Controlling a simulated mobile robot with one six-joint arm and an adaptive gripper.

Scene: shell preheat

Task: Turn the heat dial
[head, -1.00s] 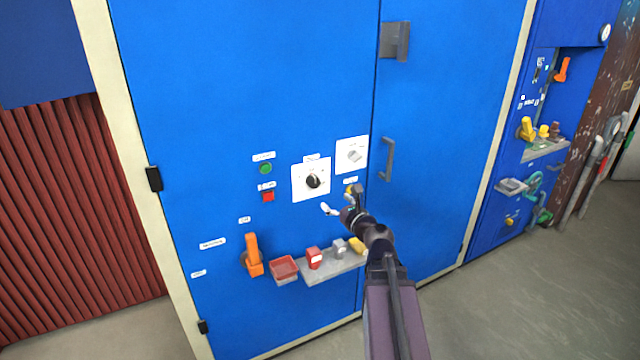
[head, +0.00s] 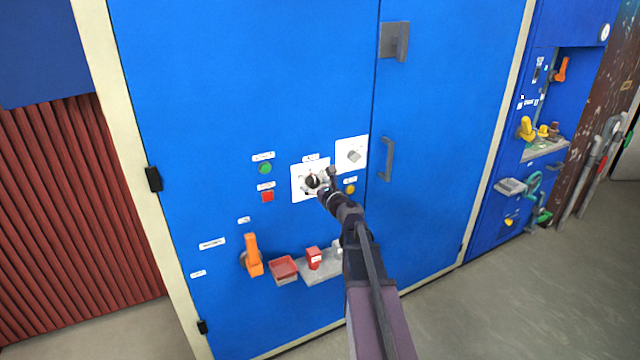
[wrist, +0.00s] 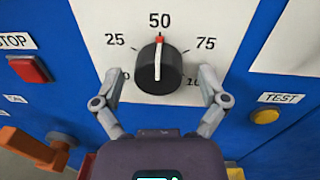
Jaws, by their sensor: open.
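The heat dial (wrist: 158,72) is a black round knob with a white line on a white plate (wrist: 112,18) marked 25, 50 and 75. Its line points straight up, and a small red mark shows at its top, under the 50. In the head view the dial (head: 312,181) is partly covered by my gripper (head: 323,183). In the wrist view my gripper (wrist: 159,82) is open, with one finger on each side of the dial's lower half. A small gap shows between each finger and the knob. How deep the fingertips reach is hard to tell.
A red STOP button (wrist: 30,69) is left of the dial and a yellow TEST button (wrist: 265,116) lower right. An orange lever (head: 252,255), red tray (head: 283,267) and grey shelf (head: 318,275) sit below.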

